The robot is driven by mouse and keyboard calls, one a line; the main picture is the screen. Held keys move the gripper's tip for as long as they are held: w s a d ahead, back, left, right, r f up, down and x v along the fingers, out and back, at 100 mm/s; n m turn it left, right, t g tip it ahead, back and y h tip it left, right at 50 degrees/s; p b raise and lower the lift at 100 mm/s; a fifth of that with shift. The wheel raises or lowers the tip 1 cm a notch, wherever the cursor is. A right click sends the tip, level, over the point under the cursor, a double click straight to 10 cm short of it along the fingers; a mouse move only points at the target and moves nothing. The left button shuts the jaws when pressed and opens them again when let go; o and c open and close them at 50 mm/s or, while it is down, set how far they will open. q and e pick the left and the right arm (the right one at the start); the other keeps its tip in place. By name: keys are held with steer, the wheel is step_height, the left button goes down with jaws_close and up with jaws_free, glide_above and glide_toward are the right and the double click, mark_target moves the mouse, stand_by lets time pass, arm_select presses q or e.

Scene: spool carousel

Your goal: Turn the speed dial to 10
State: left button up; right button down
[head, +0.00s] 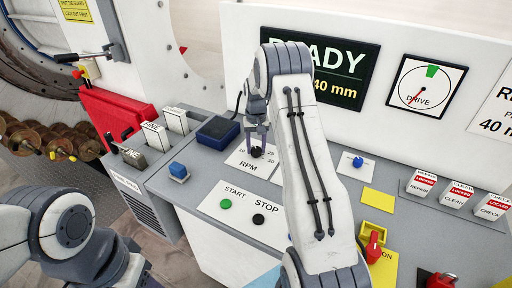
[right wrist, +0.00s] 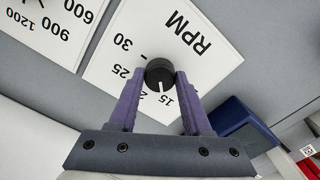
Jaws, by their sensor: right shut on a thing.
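The speed dial is a black round knob (head: 256,152) on a white plate marked RPM (head: 249,167). In the right wrist view the knob (right wrist: 159,70) has a white pointer line, aimed close to the 15 mark on the plate (right wrist: 150,40). The marks 25 and 30 also show; the fingers hide part of the scale. My right gripper (head: 257,133), also in the right wrist view (right wrist: 159,84), is shut on the knob, one purple finger on each side. My left arm shows at the lower left of the head view, but its gripper is not in view.
Green start (head: 225,204) and black stop (head: 258,219) buttons sit in front of the dial. The READY screen (head: 358,75) and the drive gauge (head: 427,85) are behind.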

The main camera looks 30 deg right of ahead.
mark_target(256, 149)
steer(key=n, duration=0.4)
steer(key=shift+r+n, duration=0.1)
steer(key=shift+n, duration=2.5)
steer(key=shift+c, duration=1.7)
jaws_free()
step_height(256, 149, up, 10)
steer(key=b, duration=0.2)
steer(key=shift+r, duration=0.2)
